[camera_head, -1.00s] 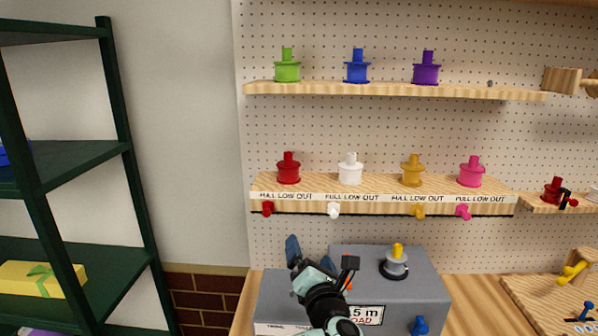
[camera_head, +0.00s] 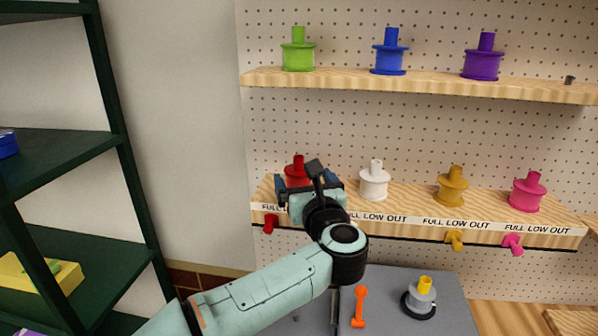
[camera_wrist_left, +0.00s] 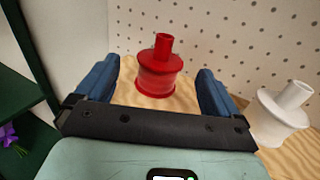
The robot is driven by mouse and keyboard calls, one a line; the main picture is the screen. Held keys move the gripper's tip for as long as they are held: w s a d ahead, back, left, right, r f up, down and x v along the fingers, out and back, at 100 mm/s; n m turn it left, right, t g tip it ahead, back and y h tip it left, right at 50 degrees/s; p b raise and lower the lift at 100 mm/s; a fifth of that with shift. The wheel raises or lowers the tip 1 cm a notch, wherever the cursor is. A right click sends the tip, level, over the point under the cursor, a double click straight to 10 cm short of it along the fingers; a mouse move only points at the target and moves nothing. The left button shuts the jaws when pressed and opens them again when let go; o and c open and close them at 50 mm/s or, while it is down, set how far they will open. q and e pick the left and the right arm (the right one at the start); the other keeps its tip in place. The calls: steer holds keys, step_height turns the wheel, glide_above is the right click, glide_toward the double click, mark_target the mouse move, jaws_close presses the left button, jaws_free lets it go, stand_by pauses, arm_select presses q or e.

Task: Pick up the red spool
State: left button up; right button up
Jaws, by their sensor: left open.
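The red spool (camera_head: 297,168) stands upright at the left end of the lower wooden shelf, partly hidden in the head view by my left gripper (camera_head: 304,185). In the left wrist view the red spool (camera_wrist_left: 160,75) stands ahead, in line with the gap between the two blue fingers. My left gripper is open, one finger to each side of the spool in that view, with nothing held. I cannot tell whether the fingertips reach beside it. My right gripper is not in view.
The white spool (camera_head: 374,180) stands right of the red one, close to my right-hand finger in the wrist view. Yellow (camera_head: 452,188) and pink (camera_head: 527,192) spools stand farther along the labelled shelf (camera_head: 405,215). An upper shelf (camera_head: 420,85) with several spools is above. A dark green rack (camera_head: 105,90) stands left.

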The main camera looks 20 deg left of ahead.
mark_target(300, 167)
arm_select(q)
steer(key=shift+w+a, duration=0.15)
steer(key=shift+w, duration=0.15)
steer(key=shift+w+a+r+p, duration=0.9)
steer(key=shift+w+r+p, duration=0.1)
steer(key=shift+p, duration=0.15)
steer(key=shift+w+a+f, duration=0.25)
steer(key=shift+w+a, duration=0.1)
steer(key=shift+w, duration=0.3)
steer(key=shift+w+a+f, duration=0.2)
steer(key=shift+w+a, duration=0.1)
steer(key=shift+w, duration=0.3)
steer(key=shift+s, duration=0.3)
steer(key=c, duration=1.1)
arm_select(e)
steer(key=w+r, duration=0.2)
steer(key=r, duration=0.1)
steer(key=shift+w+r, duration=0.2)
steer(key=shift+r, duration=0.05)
